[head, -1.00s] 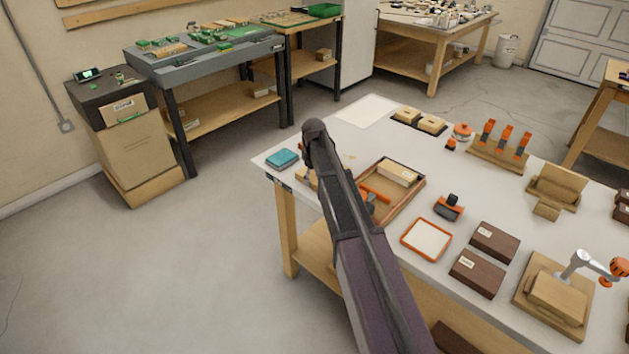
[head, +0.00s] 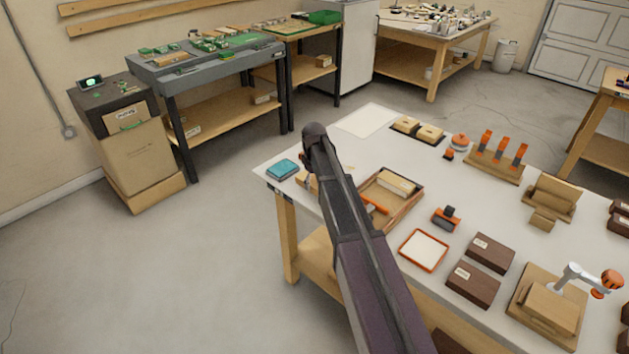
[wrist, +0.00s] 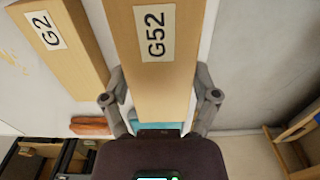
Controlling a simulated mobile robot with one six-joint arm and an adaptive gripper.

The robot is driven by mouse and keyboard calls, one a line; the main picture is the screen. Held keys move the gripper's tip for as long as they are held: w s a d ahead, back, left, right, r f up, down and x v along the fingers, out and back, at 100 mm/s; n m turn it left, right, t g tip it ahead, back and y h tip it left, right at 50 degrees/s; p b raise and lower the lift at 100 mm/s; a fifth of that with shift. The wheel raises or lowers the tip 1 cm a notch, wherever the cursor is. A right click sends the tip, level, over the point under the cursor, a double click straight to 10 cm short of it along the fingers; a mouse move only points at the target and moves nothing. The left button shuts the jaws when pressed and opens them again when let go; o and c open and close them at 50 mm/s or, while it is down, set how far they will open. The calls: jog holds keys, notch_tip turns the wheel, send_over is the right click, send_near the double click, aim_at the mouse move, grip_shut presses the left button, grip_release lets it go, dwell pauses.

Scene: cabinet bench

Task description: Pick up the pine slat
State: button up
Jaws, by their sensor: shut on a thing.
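In the wrist view a pale pine slat (wrist: 158,85) labelled G52 stands out between the two fingers of my gripper (wrist: 163,97). The fingers are shut on its two sides. A second pale wooden piece (wrist: 65,55), labelled G2, lies to its left, apart from the fingers. In the head view my gripper is mostly hidden behind my arm at the near left corner of the bench. A little pale wood (head: 314,184) shows beside my arm there; whether it is the held slat or the other piece I cannot tell.
A teal box (head: 283,169) lies at the bench's left corner, close to my gripper. A wooden tray (head: 408,208) with an orange-handled tool and a pale block is right of my arm. An orange-rimmed tray (head: 424,250) and dark boxes (head: 474,284) stand nearer.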

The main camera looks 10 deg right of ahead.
jog(key=s+a+r+p, duration=0.1)
jog(key=s+a, duration=0.1)
jog(key=s, duration=1.3)
jog(key=shift+s+a+r, duration=0.1)
